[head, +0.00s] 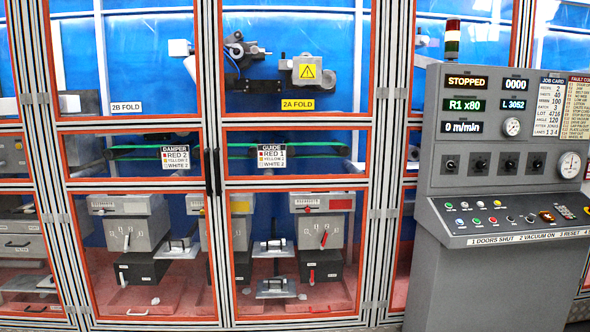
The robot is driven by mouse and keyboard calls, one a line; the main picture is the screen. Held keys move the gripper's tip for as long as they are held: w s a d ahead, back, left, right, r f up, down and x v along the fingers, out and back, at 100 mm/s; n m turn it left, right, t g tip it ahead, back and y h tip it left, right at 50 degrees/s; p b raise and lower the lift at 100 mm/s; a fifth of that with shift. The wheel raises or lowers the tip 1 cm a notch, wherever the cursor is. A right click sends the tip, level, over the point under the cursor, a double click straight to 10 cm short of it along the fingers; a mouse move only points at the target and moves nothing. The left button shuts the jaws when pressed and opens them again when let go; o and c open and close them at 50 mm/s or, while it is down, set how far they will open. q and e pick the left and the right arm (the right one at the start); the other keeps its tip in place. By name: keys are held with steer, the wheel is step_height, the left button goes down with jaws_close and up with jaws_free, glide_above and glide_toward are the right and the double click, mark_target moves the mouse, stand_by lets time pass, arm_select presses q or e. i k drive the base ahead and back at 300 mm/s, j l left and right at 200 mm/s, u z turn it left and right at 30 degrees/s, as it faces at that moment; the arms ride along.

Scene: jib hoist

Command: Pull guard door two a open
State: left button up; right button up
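Guard door 2A (297,184) is the glazed door right of centre in the head view, with an orange-red inner edge and a grey frame. A yellow label (297,105) on it reads "2A FOLD". It looks shut, flush with its neighbour. A black upright handle (217,172) is on its left edge, close beside a similar handle (207,172) of door 2B (132,184). Door 2B carries a white "2B FOLD" label and also looks shut. Neither of my grippers is in view.
A grey control console (500,170) stands in front at the right, close to the right side of door 2A. Its display reads "STOPPED". Machine units (320,232) stand behind the glass.

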mark_target(370, 120)
steer(key=i+j+u, duration=0.1)
steer(key=i+j, duration=0.15)
steer(key=i, duration=0.15)
steer(key=i+j+u, duration=0.15)
steer(key=i, duration=0.3)
steer(key=i+j+u, duration=0.1)
steer(key=i, duration=0.35)
steer(key=j, duration=0.1)
